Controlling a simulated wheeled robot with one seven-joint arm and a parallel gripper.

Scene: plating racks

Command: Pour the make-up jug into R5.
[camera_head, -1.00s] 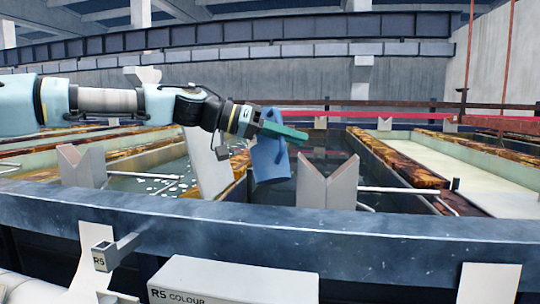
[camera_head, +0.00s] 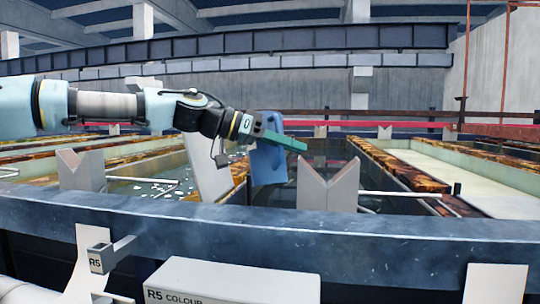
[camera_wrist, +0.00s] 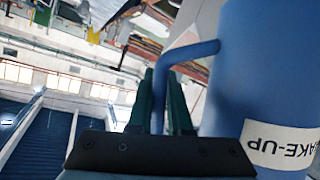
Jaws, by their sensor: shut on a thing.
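The make-up jug (camera_head: 267,162) is blue and hangs at my gripper (camera_head: 292,142) in the head view, above the dark liquid beyond the front rail. In the wrist view the jug (camera_wrist: 262,75) stands large at the right, with part of its MAKE-UP label showing. My gripper's green fingers (camera_wrist: 162,95) are shut on its handle. The jug looks close to upright; its mouth and contents cannot be made out. An R5 tag (camera_head: 96,262) sits on a bracket at the front left. I cannot tell exactly which tank it marks.
A blue-grey front rail (camera_head: 270,222) crosses the view. Grey V-shaped supports (camera_head: 328,188) (camera_head: 82,170) stand behind it, and a pale slanted plate (camera_head: 207,165) is left of the jug. A white R5 COLOUR box (camera_head: 235,284) is in front. Rusty tank walls (camera_head: 400,172) run back.

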